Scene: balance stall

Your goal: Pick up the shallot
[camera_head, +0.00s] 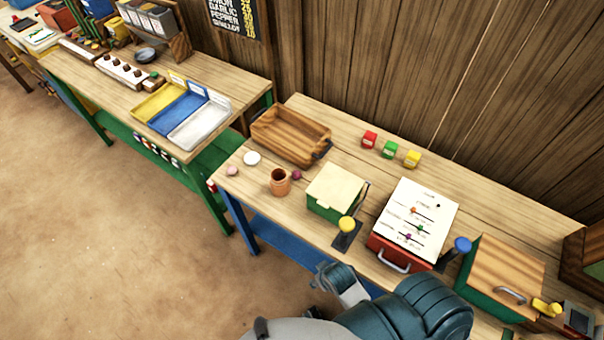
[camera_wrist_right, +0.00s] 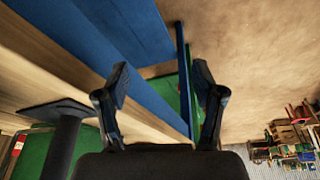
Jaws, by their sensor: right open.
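A small dark purple-red round item (camera_head: 297,175) lies on the table beside the brown clay cup (camera_head: 280,182). A paler pink round item (camera_head: 232,171) lies near the table's left end. I cannot tell for sure which of the two is the shallot. My right gripper (camera_wrist_right: 162,88) is open and empty in the right wrist view, near the blue table frame, with no small produce between its fingers. Teal and grey parts of my arm show at the bottom of the head view, but no fingers are clear there. My left gripper is not in view.
A white round item (camera_head: 252,158) and a wooden tray (camera_head: 267,147) are near the left end. A green box (camera_head: 322,211) with a pale lid, a yellow knob (camera_head: 347,224) and a red drawer unit (camera_head: 385,250) stand right of the cup. Small coloured blocks (camera_head: 390,149) line the back.

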